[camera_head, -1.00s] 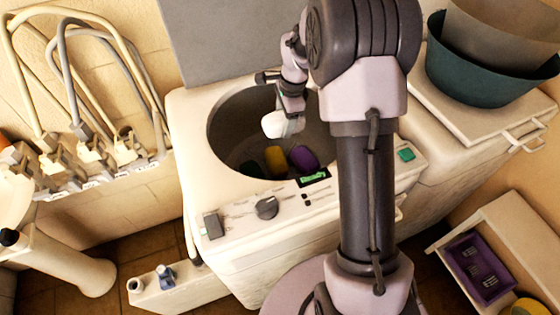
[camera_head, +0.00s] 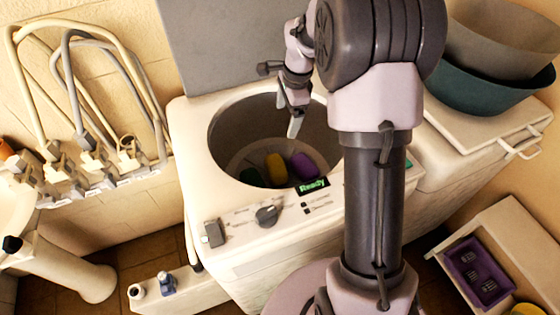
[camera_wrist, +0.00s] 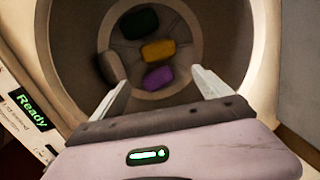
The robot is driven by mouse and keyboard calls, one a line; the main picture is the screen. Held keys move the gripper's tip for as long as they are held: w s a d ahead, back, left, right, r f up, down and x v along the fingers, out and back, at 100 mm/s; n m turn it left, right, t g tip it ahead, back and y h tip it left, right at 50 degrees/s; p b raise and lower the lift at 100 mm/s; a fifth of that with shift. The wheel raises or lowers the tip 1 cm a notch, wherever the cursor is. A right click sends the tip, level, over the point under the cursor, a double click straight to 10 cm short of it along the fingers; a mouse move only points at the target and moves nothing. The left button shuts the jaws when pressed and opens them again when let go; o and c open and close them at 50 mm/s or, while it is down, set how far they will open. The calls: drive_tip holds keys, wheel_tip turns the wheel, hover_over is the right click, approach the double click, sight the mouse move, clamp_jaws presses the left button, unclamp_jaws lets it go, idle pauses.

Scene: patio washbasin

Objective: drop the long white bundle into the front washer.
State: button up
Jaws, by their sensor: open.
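The front washer (camera_head: 200,140) stands open at the top, its round drum in view. My gripper (camera_head: 295,130) points down over the drum opening. In the wrist view its two pale fingers (camera_wrist: 162,82) are spread apart with nothing between them. A pale, somewhat blurred bundle (camera_wrist: 112,67), which looks like the long white bundle, is inside the drum at the left of the wrist view. I cannot make it out in the head view. A dark green bundle (camera_wrist: 138,23), a yellow bundle (camera_wrist: 158,50) and a purple bundle (camera_wrist: 158,77) lie on the drum floor.
The raised grey lid (camera_head: 230,45) stands behind the drum. The front panel carries a knob (camera_head: 267,215) and a green "Ready" display (camera_head: 312,186). Stacked basins (camera_head: 490,85) stand on the right. Hoses and taps (camera_head: 90,150) are at the left wall.

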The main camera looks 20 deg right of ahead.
wheel_tip(320, 180, up, 10)
drive_tip(key=s+p, duration=0.1)
drive_tip(key=p, duration=0.1)
drive_tip(key=shift+s+d+r, duration=0.25)
drive_tip(key=shift+s+d, duration=0.05)
drive_tip(key=shift+d, duration=0.15)
drive_tip(key=s+a+r+n+t+b, duration=0.1)
drive_tip(key=s+a+r+n+b, duration=0.15)
drive_tip(key=s+a+n, duration=0.4)
drive_tip(key=s+a+r+n+t+b, duration=0.25)
drive_tip(key=s+a, duration=0.45)
drive_tip(key=s, duration=0.4)
drive_tip(key=s+a+f+n+y+b, duration=0.1)
drive_tip(key=s+a+f+n, duration=0.2)
drive_tip(key=s, duration=0.6)
wheel_tip(320, 180, down, 2)
drive_tip(key=n, duration=0.2)
drive_tip(key=shift+n+b, duration=0.35)
drive_tip(key=shift+n, duration=0.05)
drive_tip(key=shift+t, duration=0.25)
